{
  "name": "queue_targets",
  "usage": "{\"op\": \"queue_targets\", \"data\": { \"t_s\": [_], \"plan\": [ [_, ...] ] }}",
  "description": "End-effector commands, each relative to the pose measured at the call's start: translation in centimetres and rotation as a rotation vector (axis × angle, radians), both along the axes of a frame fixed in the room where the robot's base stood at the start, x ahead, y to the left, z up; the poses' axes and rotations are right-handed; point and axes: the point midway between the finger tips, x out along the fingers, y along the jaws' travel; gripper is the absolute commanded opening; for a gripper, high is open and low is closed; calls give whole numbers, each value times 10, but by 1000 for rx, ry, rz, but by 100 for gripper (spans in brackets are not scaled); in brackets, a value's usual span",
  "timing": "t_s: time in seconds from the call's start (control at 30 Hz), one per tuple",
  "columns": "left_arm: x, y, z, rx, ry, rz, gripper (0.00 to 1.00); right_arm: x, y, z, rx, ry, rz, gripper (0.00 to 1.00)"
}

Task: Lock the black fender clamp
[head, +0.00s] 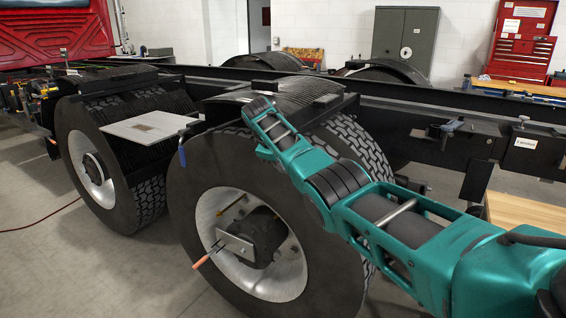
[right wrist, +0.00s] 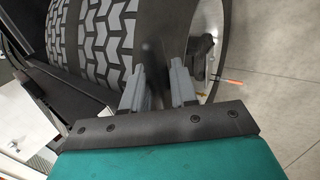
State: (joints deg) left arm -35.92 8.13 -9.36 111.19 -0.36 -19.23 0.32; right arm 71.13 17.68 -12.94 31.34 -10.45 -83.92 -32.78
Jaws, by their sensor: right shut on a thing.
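My right arm reaches in from the right in the head view, over the nearer wheel's tyre (head: 205,220), and ends at the front edge of its black fender (head: 305,92). The fingers are hard to make out there. In the right wrist view my right gripper (right wrist: 159,85) is shut on a dark part (right wrist: 154,60) between its two grey fingers, in front of the tyre. That part is blurred, and I cannot make out the shape or lever position of the black fender clamp. My left gripper is not in view.
A grey plate (head: 150,127) lies near the fenders, with a blue-handled tool (head: 182,153) at its edge. An orange-handled tool (head: 207,256) sticks out from the wheel hub. Open floor lies at the lower left.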

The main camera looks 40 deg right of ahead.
Motion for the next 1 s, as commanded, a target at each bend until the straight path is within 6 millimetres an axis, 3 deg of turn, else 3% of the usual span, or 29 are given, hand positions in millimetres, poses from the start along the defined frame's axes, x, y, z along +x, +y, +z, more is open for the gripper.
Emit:
{"op": "queue_targets", "data": {
  "t_s": [0.4, 0.43, 0.6, 1.0],
  "plan": [
    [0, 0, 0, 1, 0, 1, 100, -1, -1, 2, -8, 8, 0, 0],
    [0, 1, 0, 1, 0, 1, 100, -1, -1, 2, -8, 8, 1, 29],
    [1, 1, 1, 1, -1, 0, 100, 0, -1, 1, -6, 7, 0, 46],
    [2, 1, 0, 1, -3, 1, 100, -1, 4, 7, -4, 6, 1, 46]
  ]
}}
